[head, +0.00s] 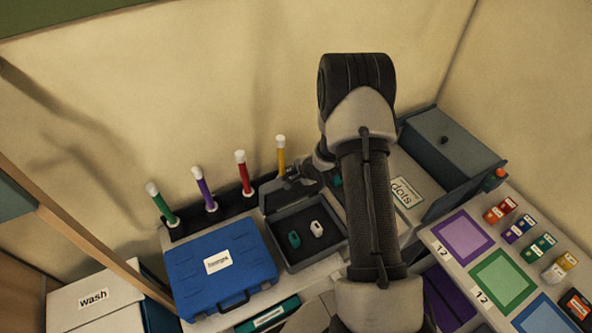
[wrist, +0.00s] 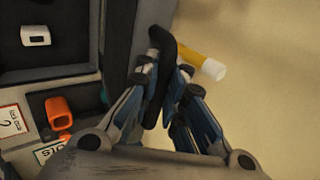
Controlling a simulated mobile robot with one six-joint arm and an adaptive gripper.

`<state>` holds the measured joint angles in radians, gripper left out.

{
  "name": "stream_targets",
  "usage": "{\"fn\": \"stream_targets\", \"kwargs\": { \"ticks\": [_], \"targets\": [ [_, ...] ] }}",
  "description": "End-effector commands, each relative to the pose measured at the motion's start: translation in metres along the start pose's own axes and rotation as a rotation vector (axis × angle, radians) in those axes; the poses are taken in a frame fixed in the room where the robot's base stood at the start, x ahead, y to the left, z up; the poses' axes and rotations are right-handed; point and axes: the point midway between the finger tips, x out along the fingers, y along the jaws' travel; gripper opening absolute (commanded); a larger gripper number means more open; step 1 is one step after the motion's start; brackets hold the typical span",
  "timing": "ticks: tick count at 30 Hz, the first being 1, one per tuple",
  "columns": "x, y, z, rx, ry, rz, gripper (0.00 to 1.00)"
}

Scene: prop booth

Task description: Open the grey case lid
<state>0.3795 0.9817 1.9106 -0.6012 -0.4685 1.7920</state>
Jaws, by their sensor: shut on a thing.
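The grey case (head: 322,265) stands open between the blue case and my arm, with its grey lid (head: 290,194) raised steeply at the back. Its dark inside holds a teal piece (head: 294,239) and a white piece (head: 317,229). In the wrist view the raised lid (wrist: 117,45) is a grey strip seen near edge-on, with the white piece (wrist: 35,35) to its left. My gripper (wrist: 170,75) is shut on the dark curved handle (wrist: 160,105) at the lid's edge. In the head view my gripper (head: 292,172) is small, at the lid's top, and partly hidden.
A blue case (head: 220,270) stands left of the grey case. Green, purple, red and yellow (head: 281,155) tubes stand in a rack behind; the yellow one (wrist: 200,62) is close beyond my fingers. An orange piece (wrist: 58,112) lies in a tray. A grey-blue box (head: 450,150) stands right.

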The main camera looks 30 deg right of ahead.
Motion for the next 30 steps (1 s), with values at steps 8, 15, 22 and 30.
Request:
{"fn": "stream_targets", "kwargs": {
  "ticks": [8,15,22,30],
  "targets": [
    [-0.0016,-0.0077,-0.0009,-0.009,0.001,-0.015,0.0],
    [-0.0018,-0.0088,-0.0011,-0.01,0.001,-0.017,0.11],
    [-0.0012,-0.0054,-0.0007,-0.005,0.001,-0.01,0.19],
    [-0.0037,-0.0034,-0.0006,-0.003,0.001,-0.006,0.19]
  ]
}}
